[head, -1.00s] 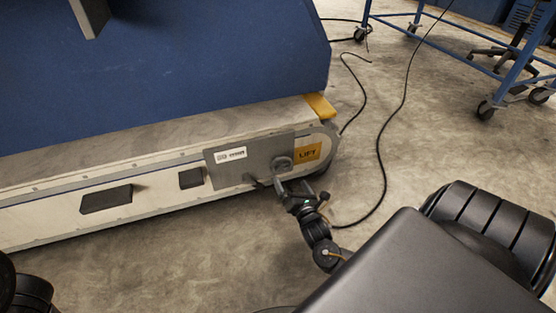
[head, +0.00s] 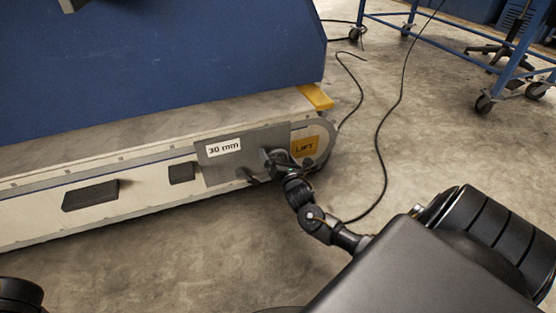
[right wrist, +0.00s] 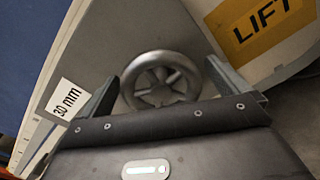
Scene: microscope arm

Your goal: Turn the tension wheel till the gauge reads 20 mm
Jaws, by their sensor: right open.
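The tension wheel (right wrist: 160,80), a grey spoked handwheel, sits on the grey plate (head: 218,176) at the conveyor's end and shows whole in the right wrist view. The gauge label (head: 224,147) is white and reads 30 mm; it also shows in the right wrist view (right wrist: 66,100). My right gripper (head: 272,160) is at the plate and hides most of the wheel in the head view. Its jaws are open, one finger on each side of the wheel; whether they touch the rim I cannot tell. My left gripper is not in view.
A yellow LIFT label (head: 304,147) is right of the wheel. Dark blocks (head: 90,195) stick out of the conveyor side (head: 40,219) to the left. A black cable (head: 379,150) lies on the floor. A blue wheeled frame (head: 505,80) stands at upper right.

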